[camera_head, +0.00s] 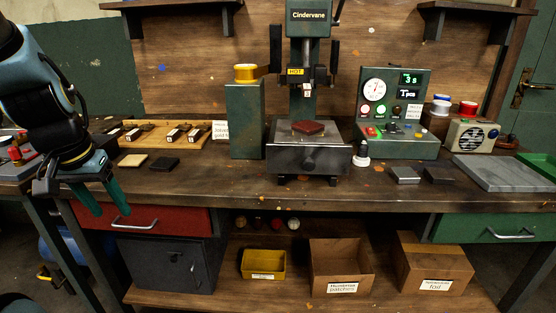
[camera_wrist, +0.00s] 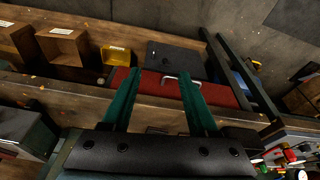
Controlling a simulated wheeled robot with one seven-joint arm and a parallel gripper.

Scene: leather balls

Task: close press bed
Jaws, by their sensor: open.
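The Cindervane press (camera_head: 306,60) stands at the middle of the bench, with a "HOT" label on its head. Its grey metal bed (camera_head: 308,158) sits below the head, with a dark red leather piece (camera_head: 308,128) on top. A round knob shows on the bed's front face. My gripper (camera_head: 108,208) is at the left, in front of the bench edge by the red drawer, well away from the press. Its green fingers are apart and empty. In the wrist view, the gripper (camera_wrist: 158,78) points towards the red drawer (camera_wrist: 205,88) and its handle.
A green post with a gold foil roll (camera_head: 245,74) stands left of the press. A control box (camera_head: 392,112) and a small white bottle (camera_head: 361,154) stand right of it. A wooden rack (camera_head: 165,136) with stamps lies at left. The bench front before the press is clear.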

